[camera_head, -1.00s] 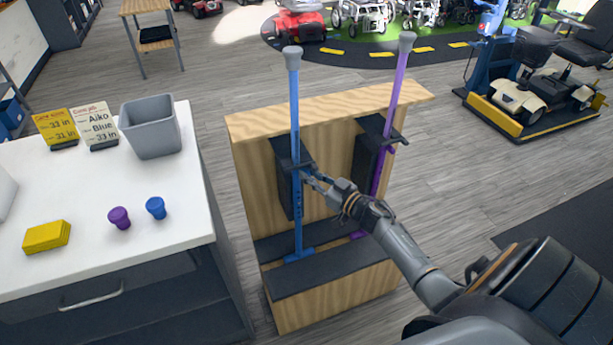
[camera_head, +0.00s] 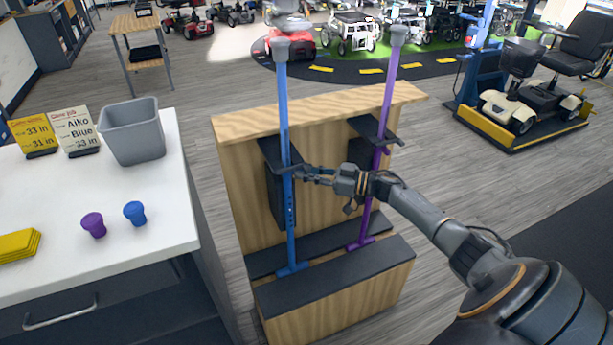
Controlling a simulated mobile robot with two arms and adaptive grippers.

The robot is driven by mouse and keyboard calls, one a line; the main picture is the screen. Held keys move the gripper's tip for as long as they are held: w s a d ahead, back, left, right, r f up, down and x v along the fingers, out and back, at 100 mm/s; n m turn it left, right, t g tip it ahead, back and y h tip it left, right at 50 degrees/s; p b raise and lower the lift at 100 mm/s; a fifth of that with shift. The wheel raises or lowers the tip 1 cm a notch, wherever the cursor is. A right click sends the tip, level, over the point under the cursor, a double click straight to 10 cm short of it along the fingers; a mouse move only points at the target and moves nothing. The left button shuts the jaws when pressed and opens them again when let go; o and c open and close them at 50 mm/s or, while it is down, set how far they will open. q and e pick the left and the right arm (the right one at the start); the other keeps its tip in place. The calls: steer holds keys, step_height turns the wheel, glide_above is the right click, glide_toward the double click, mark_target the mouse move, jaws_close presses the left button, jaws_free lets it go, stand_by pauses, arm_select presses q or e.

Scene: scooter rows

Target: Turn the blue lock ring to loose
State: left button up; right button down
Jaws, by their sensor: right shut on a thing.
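The blue cane (camera_head: 283,110) stands upright in the wooden stand, with a grey top and its foot on the dark ledge. Its blue lock ring is at the height of my right gripper (camera_head: 298,173) and is mostly hidden by the fingers. My right gripper reaches in from the right and is shut on the ring at the blue shaft, just below the dark bracket (camera_head: 283,152). Whether the ring is tight or loose cannot be told from here. My left gripper is not in view.
A purple cane (camera_head: 386,100) stands to the right, close behind my right wrist. The wooden stand (camera_head: 240,185) holds both canes. The white counter (camera_head: 165,195) at left carries a grey bin (camera_head: 133,133), two cards, blue (camera_head: 134,214) and purple (camera_head: 93,225) tips, and a yellow block (camera_head: 18,246).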

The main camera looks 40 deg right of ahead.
steer(key=c, duration=1.3)
jaws_free()
steer(key=v, duration=1.2)
steer(key=shift+f, duration=0.1)
